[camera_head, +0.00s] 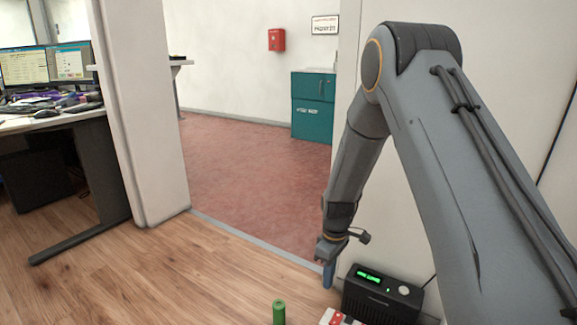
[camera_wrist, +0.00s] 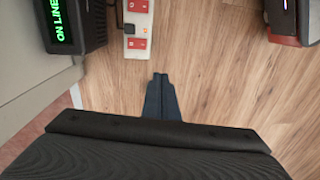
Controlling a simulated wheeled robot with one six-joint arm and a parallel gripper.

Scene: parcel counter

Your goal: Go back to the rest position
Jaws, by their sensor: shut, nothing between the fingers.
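My gripper (camera_wrist: 160,78) is shut and empty, with its fingertips together above the wooden floor in the wrist view. In the head view my gripper (camera_head: 328,284) hangs low at the end of the bent arm, pointing down, just left of a black box with a green display (camera_head: 380,292). I cannot tell from the head view how far the fingertips are above the floor. Nothing is held.
In the wrist view the black box (camera_wrist: 90,25) reads "ON LINE", beside a white power strip with red switches (camera_wrist: 137,30). A green cylinder (camera_head: 279,312) stands at the bottom. A desk (camera_head: 60,122) is left; a teal cabinet (camera_head: 312,105) stands beyond the doorway. Open floor lies left.

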